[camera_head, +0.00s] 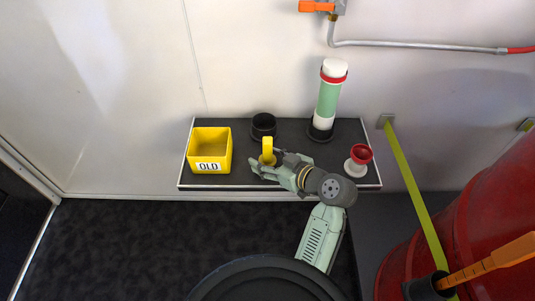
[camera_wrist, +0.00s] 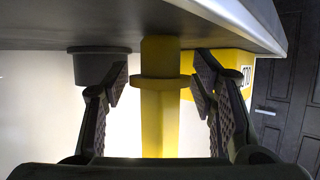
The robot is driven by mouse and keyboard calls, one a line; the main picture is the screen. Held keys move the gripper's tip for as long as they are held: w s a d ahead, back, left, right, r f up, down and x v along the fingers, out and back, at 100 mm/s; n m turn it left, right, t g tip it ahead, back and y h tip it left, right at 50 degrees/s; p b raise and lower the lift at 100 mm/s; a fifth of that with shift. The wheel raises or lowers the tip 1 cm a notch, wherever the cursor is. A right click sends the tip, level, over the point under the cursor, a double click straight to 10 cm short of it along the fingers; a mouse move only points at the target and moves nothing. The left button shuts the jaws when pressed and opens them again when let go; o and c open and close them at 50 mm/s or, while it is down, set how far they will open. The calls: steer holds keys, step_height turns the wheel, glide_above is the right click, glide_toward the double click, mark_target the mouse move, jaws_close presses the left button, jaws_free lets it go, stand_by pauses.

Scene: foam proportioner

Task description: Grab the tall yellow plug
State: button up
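The tall yellow plug (camera_head: 267,147) stands upright on the dark shelf, right of the yellow box. In the wrist view, which is upside down, the plug (camera_wrist: 160,115) with its wide collar lies between the two fingers. My gripper (camera_head: 267,162) reaches in from the right at the plug. In the wrist view my gripper (camera_wrist: 162,82) is open, with a finger on each side of the plug and a visible gap to both. Part of the plug's lower body is hidden by the gripper in the head view.
The shelf (camera_head: 225,181) also holds a yellow box marked OLD (camera_head: 209,150), a black cup (camera_head: 263,125), a green and white cylinder (camera_head: 328,98) and a red and white funnel-shaped piece (camera_head: 359,159). A red tank (camera_head: 465,230) stands at the right.

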steer(key=c, duration=0.9)
